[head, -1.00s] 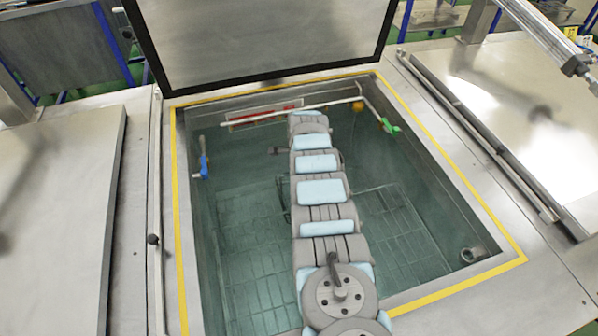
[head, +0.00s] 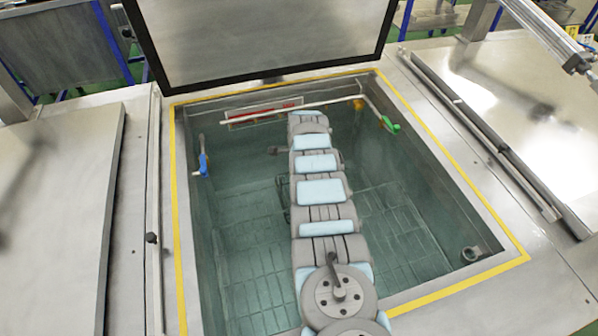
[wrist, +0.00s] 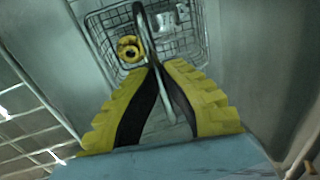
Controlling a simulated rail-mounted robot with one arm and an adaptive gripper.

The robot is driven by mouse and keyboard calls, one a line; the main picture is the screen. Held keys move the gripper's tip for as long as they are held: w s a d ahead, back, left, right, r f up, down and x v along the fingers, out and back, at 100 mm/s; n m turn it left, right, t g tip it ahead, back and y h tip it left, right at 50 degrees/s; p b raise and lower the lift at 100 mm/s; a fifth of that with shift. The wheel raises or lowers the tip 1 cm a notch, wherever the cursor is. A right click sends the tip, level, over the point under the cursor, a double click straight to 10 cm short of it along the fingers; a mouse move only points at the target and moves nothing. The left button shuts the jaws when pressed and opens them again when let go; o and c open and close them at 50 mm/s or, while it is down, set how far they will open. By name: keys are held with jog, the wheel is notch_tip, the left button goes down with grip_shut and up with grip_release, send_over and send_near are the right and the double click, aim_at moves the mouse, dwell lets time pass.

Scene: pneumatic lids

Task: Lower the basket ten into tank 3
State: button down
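The open tank (head: 255,225), edged with a yellow line, is in the middle of the head view. Its dark-framed lid (head: 260,40) is raised. My arm reaches down into it and hides my gripper in that view. In the wrist view my gripper's yellow fingers (wrist: 156,68) are closed together on the thin handle of the wire basket (wrist: 185,62). The basket holds a yellow ring-shaped part (wrist: 130,49) and a pale part (wrist: 170,18). In the head view the basket is almost wholly hidden behind my arm. No tank number is readable.
Inside the tank are a white pipe (head: 290,108), a blue-handled valve (head: 203,163), a green-handled valve (head: 389,125) and a drain fitting (head: 472,254). Shut steel lids flank it at left (head: 60,200) and right (head: 510,115). A grid covers the tank floor.

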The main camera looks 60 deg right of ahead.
jog(key=shift+r, duration=0.1)
jog(key=c, duration=1.2)
grip_release()
jog(key=shift+o, duration=0.2)
notch_tip(320, 180, up, 24)
jog(key=s+a+p, duration=0.1)
jog(key=p, duration=0.4)
jog(key=shift+s+a, duration=0.2)
dwell(0.4)
dwell(0.3)
